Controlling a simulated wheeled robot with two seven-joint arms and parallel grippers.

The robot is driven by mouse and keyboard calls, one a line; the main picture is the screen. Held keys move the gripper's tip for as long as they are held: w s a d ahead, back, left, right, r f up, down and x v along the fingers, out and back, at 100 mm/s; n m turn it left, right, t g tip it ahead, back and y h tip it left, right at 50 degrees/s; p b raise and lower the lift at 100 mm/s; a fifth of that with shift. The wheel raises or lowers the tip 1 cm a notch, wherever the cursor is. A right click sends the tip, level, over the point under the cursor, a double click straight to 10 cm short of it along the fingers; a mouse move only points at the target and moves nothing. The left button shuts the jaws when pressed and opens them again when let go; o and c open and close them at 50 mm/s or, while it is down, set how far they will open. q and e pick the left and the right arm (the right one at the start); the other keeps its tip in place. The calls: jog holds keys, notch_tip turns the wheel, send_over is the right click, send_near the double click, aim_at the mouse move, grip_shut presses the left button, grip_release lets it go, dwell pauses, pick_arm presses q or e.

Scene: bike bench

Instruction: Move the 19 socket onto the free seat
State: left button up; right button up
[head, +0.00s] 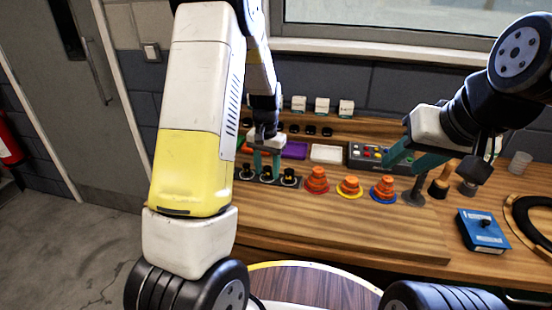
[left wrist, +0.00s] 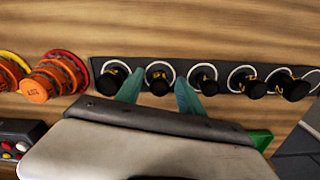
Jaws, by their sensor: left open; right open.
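Several black sockets with yellow marks stand in a row on a dark rail (head: 300,183); the rail also shows in the left wrist view (left wrist: 220,72). Their numbers are too small to read, so I cannot tell which is the 19 socket. My left gripper (head: 267,163) is open over the row. My right gripper (head: 415,158) is open and empty, above the bench on the right.
Orange stepped stacks (head: 316,180) on coloured bases stand right of the rail. A blue box (head: 482,231) lies at right. The front bench strip is clear.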

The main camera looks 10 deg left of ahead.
aim_at(267, 168)
pick_arm(q)
jog(key=shift+r, duration=0.1)
notch_tip(267, 168, up, 12)
jog(key=s+d+r+n+t+h, duration=0.1)
jog(key=s+r+t, duration=0.2)
jog(key=s, duration=0.9)
jog(key=s+d+r+n+t+h, duration=0.1)
jog(key=s+r+t, duration=0.2)
jog(key=s+r, duration=0.5)
jog(key=s, duration=0.4)
jog(key=shift+d+r, duration=0.15)
jog(key=shift+r, duration=0.2)
